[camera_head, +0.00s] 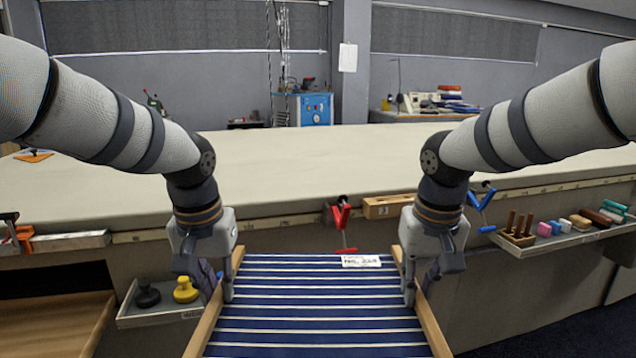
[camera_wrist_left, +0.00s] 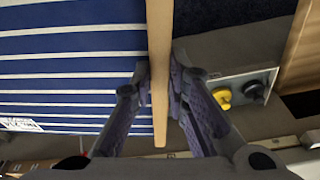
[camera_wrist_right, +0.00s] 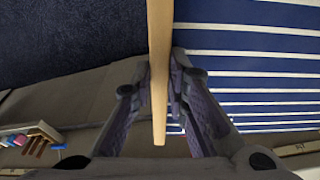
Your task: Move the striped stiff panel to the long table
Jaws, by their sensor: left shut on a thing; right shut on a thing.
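The striped stiff panel (camera_head: 316,308) is blue with white stripes and has a light wooden rail along each side. A white label (camera_head: 361,261) lies at its far edge. My left gripper (camera_head: 216,292) is shut on the panel's left rail, which stands between its fingers in the left wrist view (camera_wrist_left: 158,85). My right gripper (camera_head: 420,290) is shut on the right rail, which also shows in the right wrist view (camera_wrist_right: 159,85). The panel is held in front of the long table (camera_head: 300,165), below its top. The panel's near end is out of view.
The long tabletop is broad and mostly clear. A red clamp (camera_head: 341,222) and a blue clamp (camera_head: 482,205) sit on its front edge, with a wooden block (camera_head: 388,206) between them. Side trays hold weights (camera_head: 185,290) at left and brushes and blocks (camera_head: 580,222) at right.

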